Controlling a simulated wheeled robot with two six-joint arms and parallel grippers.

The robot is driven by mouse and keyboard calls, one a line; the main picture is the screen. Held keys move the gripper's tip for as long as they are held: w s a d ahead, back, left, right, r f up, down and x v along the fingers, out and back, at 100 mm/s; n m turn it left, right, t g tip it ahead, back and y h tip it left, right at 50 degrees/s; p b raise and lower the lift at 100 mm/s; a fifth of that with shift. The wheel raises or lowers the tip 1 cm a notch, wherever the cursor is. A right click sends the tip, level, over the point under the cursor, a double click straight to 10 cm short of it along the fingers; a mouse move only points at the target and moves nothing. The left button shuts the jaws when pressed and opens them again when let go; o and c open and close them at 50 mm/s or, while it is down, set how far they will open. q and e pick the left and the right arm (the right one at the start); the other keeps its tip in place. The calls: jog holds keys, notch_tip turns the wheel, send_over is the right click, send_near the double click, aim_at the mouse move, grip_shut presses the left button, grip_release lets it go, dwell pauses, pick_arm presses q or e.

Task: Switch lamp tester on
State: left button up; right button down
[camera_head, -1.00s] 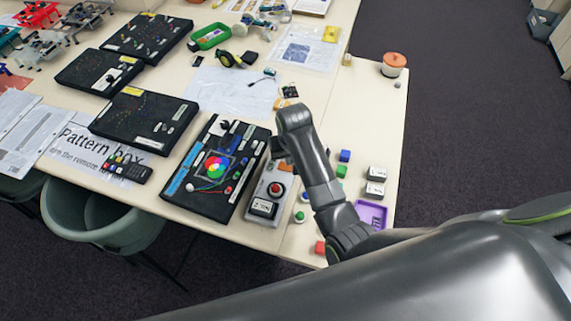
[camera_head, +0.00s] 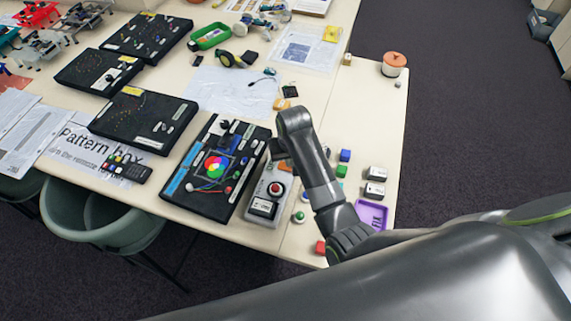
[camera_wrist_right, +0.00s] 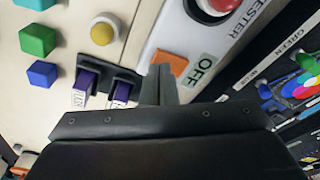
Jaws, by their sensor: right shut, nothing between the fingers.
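The lamp tester (camera_head: 257,219) is a light grey box with a red dome button (camera_head: 275,189), beside the black board with the colour wheel. In the right wrist view the tester's red dome (camera_wrist_right: 217,4), part of the word TESTER, an OFF label (camera_wrist_right: 204,70) and an orange piece (camera_wrist_right: 171,66) show. My right gripper (camera_head: 280,152) hangs at the tester's far end. Its shut, empty fingertip (camera_wrist_right: 159,72) is close beside the orange piece; I cannot tell whether they touch. The gripper and wrist hide part of the tester's far end in the head view. My left gripper is not seen.
A black board with a colour wheel (camera_head: 216,166) lies left of the tester. A yellow round button (camera_wrist_right: 103,29) shows in the wrist view.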

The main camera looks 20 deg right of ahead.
jog(key=shift+f, duration=0.35)
jog(key=shift+r+p, duration=0.75)
jog(key=shift+r, duration=2.8)
jog(key=shift+s+f, duration=0.1)
jog(key=shift+f, duration=0.05)
